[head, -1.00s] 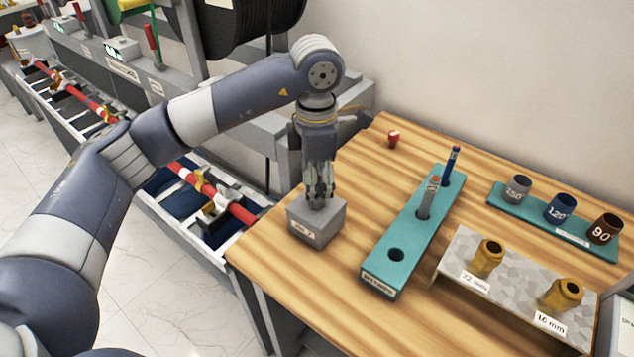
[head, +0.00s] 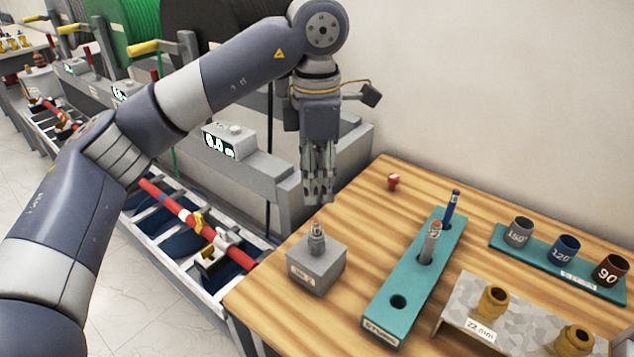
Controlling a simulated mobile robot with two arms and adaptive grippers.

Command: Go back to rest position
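My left gripper (head: 318,192) hangs pointing down above a grey block (head: 317,267) at the left part of the wooden table. A small metal piece (head: 317,239) stands upright in the top of that block. There is a clear gap between the fingertips and the piece, and I see nothing held. The fingers look close together from this angle, so how far they are open is unclear. My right gripper is out of view.
A teal holder (head: 388,303) carries a grey tool and a blue tool (head: 451,207), with one empty hole. Three labelled cups stand on a teal base (head: 508,246) at right. A metal stand (head: 462,306) bears brass fittings. A red item (head: 393,182) lies behind. A rail machine (head: 182,216) stands left.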

